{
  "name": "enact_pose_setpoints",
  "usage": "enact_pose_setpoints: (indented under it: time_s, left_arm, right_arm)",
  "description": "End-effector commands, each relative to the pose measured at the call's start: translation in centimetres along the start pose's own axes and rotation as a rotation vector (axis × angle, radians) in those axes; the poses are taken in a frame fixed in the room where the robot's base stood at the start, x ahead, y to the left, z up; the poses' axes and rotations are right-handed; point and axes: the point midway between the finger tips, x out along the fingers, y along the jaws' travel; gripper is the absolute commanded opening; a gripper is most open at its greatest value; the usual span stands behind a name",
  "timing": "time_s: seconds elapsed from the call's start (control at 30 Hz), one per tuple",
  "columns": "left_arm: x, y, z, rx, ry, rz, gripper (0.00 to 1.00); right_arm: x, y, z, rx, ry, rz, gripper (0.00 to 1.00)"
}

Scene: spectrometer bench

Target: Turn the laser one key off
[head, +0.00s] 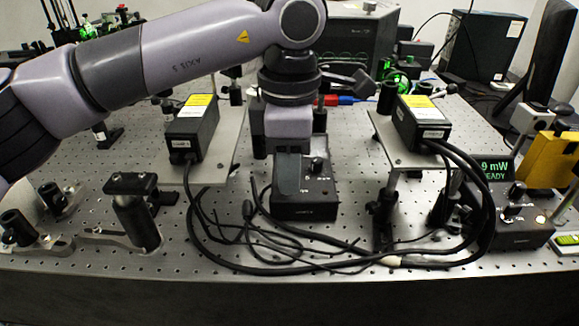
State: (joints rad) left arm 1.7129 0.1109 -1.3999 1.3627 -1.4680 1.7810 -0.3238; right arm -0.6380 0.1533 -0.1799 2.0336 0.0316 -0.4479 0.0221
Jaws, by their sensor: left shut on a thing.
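A black control box (304,208) with a small knob or switch on its sloped top stands at the middle of the bench; its lettering is too small to read. My left gripper (287,148) points down right behind this box, with its fingers mostly hidden by it. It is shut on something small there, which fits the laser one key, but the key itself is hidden. A second black control box (520,232) at the right has knobs and a lit green display (494,170) reading "9 mW READY". My right gripper is not in view.
Two black laser heads (193,128) (423,124) with yellow labels sit on raised plates either side. Thick black cables (300,268) loop across the front of the bench. Optical mounts (135,210) stand at the left, and a yellow block (550,160) at the right.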

Motion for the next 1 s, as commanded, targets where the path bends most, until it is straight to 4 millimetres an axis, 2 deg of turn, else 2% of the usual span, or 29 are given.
enact_pose_setpoints:
  time_s: [0.6, 0.63, 0.7, 1.0]
  left_arm:
    - [-0.19, 0.10, -0.07, -0.047, 0.000, 0.004, 0.00]
    - [-0.19, 0.10, -0.07, -0.047, 0.000, 0.004, 0.27]
    - [-0.18, 0.10, -0.07, -0.047, 0.000, 0.004, 0.49]
    - [-0.17, 0.04, -0.02, -0.044, 0.000, 0.002, 0.49]
  right_arm:
    - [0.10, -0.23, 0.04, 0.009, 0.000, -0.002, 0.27]
    - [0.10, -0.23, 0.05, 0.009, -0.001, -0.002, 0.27]
    - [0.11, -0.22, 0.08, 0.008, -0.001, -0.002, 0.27]
    - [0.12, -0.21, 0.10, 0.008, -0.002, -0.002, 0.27]
